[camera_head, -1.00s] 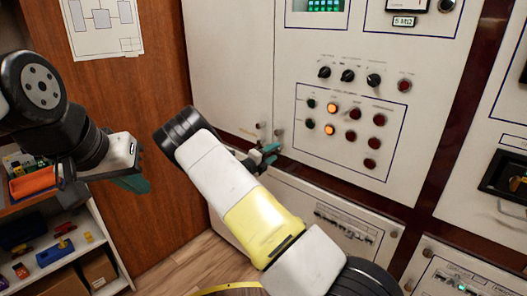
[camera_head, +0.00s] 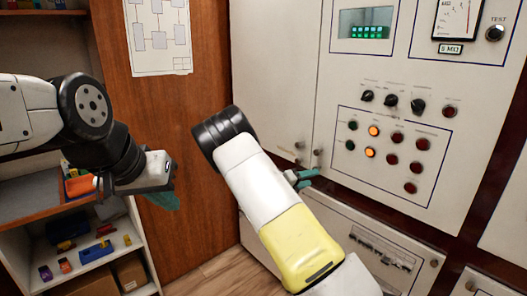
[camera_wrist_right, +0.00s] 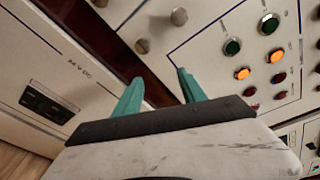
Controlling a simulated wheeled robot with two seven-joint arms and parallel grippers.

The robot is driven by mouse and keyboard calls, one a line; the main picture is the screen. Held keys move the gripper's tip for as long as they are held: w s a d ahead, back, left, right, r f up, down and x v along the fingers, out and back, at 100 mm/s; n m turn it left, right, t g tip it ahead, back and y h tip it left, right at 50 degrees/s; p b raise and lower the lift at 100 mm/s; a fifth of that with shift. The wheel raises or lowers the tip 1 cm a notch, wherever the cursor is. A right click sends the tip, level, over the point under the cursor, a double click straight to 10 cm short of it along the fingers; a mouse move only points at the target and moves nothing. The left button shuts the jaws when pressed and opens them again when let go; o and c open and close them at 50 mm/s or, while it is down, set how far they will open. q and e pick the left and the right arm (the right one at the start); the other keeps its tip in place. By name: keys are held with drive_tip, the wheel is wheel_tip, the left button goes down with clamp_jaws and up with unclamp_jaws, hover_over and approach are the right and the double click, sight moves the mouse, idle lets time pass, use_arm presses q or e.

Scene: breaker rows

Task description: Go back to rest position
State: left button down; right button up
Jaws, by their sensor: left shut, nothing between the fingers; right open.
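My left gripper (camera_head: 163,198) is at the left of the head view, in front of the wooden wall. Its teal fingers are shut and hold nothing. My right gripper (camera_head: 306,178) is partly hidden behind my right arm in the head view, close to the lower part of the cabinet front. In the right wrist view its two teal fingers (camera_wrist_right: 160,92) stand apart, open and empty, in front of the panel seam. The light-grey cabinet panel (camera_head: 275,75) carries knobs, red and green buttons and two lit orange lamps (camera_head: 373,131).
A shelf unit (camera_head: 28,208) with coloured small parts stands at the left, below my left arm. A diagram sheet (camera_head: 157,38) hangs on the wooden wall. Wooden floor shows between shelf and cabinet.

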drive_tip(key=s+d+r+m+g+y, duration=0.2)
drive_tip(key=s+r+m+g+y, duration=0.15)
drive_tip(key=s+m, duration=0.55)
drive_tip(key=s+d+r+m+g+y, duration=0.2)
drive_tip(key=s+r+m+g+y, duration=0.15)
drive_tip(key=s+m, duration=0.55)
drive_tip(key=s+a+r+m+t+y, duration=0.2)
drive_tip(key=s+a+r+m+y, duration=0.3)
drive_tip(key=s+m, duration=0.4)
drive_tip(key=s+a+r+m+t+y, duration=0.2)
drive_tip(key=s+a+r+m+y, duration=0.2)
drive_tip(key=s+a+r+m, duration=0.4)
drive_tip(key=s+m, duration=0.1)
drive_tip(key=s, duration=0.2)
drive_tip(key=shift+s+a+t+y, duration=0.15)
drive_tip(key=shift+s+t+y, duration=0.25)
